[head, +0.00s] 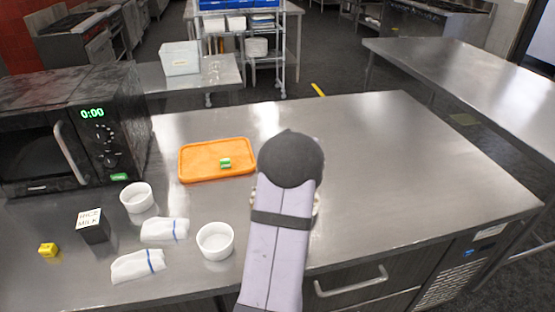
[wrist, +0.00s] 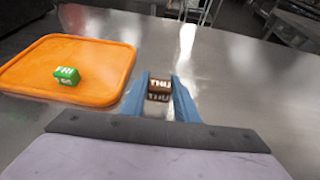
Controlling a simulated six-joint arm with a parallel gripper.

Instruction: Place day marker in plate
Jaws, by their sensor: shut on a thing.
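A brown day marker (wrist: 159,86) with "THU" lettering sits between the blue fingers of my gripper (wrist: 160,92) in the wrist view. My gripper is shut on it, over the steel counter to the right of the orange tray (wrist: 32,55). In the head view my own arm hides the fingers and this marker. A green "FRI" marker (wrist: 66,77) lies on the tray; it also shows in the head view (head: 225,163) on the orange tray (head: 200,170). A yellow marker (head: 47,250) lies at the far left of the counter. No separate plate shows.
Two white bowls (head: 137,197) (head: 215,240), two folded white cloths (head: 164,229) (head: 138,265) and a dark box with a lettered white top (head: 92,225) stand at the front left. A black microwave (head: 100,135) fills the left. The counter's right side is clear.

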